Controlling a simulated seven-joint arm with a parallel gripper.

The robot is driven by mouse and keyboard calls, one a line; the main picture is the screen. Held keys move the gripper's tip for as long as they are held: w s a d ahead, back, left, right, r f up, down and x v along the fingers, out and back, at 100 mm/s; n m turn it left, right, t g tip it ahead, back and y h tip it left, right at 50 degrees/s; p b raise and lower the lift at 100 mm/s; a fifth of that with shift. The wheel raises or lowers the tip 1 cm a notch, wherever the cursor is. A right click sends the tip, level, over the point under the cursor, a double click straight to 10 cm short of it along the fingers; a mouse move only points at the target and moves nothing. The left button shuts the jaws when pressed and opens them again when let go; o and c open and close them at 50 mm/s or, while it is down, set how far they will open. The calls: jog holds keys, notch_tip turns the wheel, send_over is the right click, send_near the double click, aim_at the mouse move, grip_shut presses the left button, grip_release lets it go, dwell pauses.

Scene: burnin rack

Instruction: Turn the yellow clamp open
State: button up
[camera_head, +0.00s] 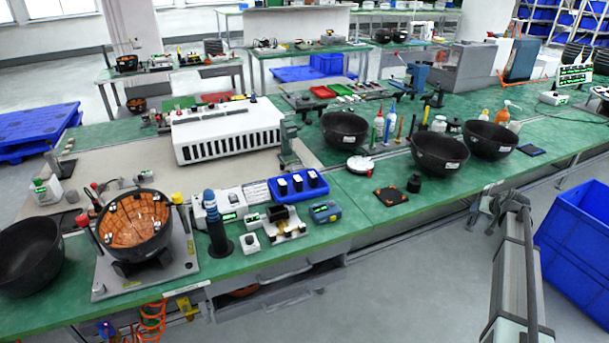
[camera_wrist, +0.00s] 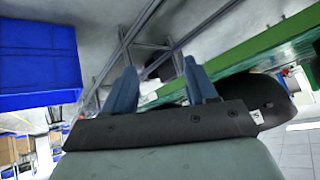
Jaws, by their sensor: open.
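The yellow clamp (camera_head: 177,199) shows as a small yellow knob on a dark post. It stands at the right side of a black bowl with an orange inside (camera_head: 134,222) on a grey base plate (camera_head: 178,262), at the left front of the green bench. A red-topped clamp (camera_head: 82,221) stands at the bowl's left side. Whether the yellow clamp is open or closed is too small to tell. My gripper (camera_wrist: 161,78) is open with nothing between its two blue fingers. It is at the right, by the bench's front edge, far from the yellow clamp, which the wrist view does not show.
A dark blue-black cylinder (camera_head: 216,224) stands close to the right of the base plate. A black bowl (camera_head: 30,254) sits at its left. A blue tray (camera_head: 297,187), a white ribbed unit (camera_head: 226,133) and more black bowls (camera_head: 440,152) crowd the bench. A blue bin (camera_head: 577,240) stands at right.

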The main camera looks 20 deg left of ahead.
jog(key=w+a+r+n+t, duration=0.15)
jog(key=w+r, duration=0.25)
jog(key=r, duration=0.5)
jog(key=w+a+r+t, duration=0.1)
jog(key=w+a+r, duration=0.1)
jog(key=w+r, duration=0.5)
jog(key=s+a+r+n+g+y, duration=0.1)
jog(key=s+a+r+n+g, duration=0.15)
jog(key=a, duration=0.95)
jog(key=s+a+r+n+g+y, duration=0.1)
jog(key=s+a+r+n, duration=0.15)
jog(key=a, duration=0.95)
jog(key=s+a+r+n+g+y, duration=0.1)
jog(key=s+a+n, duration=0.2)
jog(key=a, duration=1)
jog(key=s+a+r+n+g, duration=0.1)
jog(key=s+a+n, duration=0.1)
jog(key=s+a, duration=0.45)
jog(key=s+a+n+g, duration=0.2)
jog(key=s+a, duration=0.1)
jog(key=a, duration=0.6)
notch_tip(320, 180, up, 7)
jog(key=n+g+h, duration=0.3)
jog(key=n+h, duration=0.2)
jog(key=n, duration=0.6)
send_over(176, 194)
notch_tip(176, 194, down, 13)
jog(key=shift+s+d+r, duration=0.1)
